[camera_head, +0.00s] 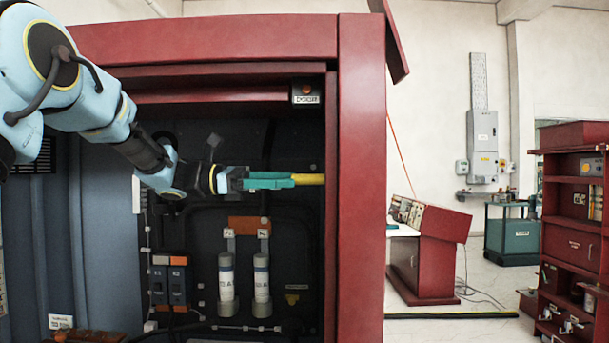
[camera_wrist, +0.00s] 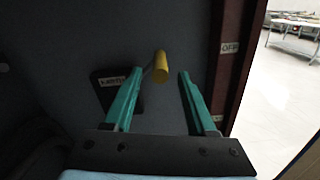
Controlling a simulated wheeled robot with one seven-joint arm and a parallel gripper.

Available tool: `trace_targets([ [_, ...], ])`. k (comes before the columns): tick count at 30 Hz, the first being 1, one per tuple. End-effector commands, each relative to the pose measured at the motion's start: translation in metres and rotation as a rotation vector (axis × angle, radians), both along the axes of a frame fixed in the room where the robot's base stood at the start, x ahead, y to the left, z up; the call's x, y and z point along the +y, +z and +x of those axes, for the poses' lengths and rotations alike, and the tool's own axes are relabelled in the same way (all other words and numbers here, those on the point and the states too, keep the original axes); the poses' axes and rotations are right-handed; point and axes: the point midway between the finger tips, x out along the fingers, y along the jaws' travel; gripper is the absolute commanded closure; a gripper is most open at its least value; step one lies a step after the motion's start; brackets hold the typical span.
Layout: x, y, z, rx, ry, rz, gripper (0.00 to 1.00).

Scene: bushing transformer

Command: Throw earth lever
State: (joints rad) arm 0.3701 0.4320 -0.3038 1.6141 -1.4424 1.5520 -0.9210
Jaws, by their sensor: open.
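The earth lever shows as a yellow handle (camera_head: 310,179) inside the dark cabinet, near its right door post. In the wrist view the yellow handle (camera_wrist: 161,66) sticks out on a thin grey rod from the dark panel. My gripper (camera_head: 291,180) has teal fingers and reaches into the cabinet from the left, with its tips at the handle. In the wrist view my gripper (camera_wrist: 159,76) is open, and the handle appears between the two fingertips. Neither finger visibly touches it. I cannot tell how deep the handle sits between them. The lever's pivot is not clear.
The red cabinet post (camera_head: 361,180) stands close right of the handle. A dark labelled plate (camera_wrist: 115,88) lies behind the left finger. Two white cylinders (camera_head: 227,280) and blue-grey switch blocks (camera_head: 169,284) are below my gripper. Open floor lies outside, to the right.

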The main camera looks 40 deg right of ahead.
Motion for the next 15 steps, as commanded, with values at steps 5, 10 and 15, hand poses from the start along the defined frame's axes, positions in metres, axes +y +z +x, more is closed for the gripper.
trace_targets([
  [5,-0.023,0.002,-0.019,0.000,-0.002,0.002,0.43],
  [10,-0.034,0.000,-0.028,-0.001,0.000,0.001,0.43],
  [15,-0.036,-0.001,-0.029,-0.001,0.001,0.001,0.43],
])
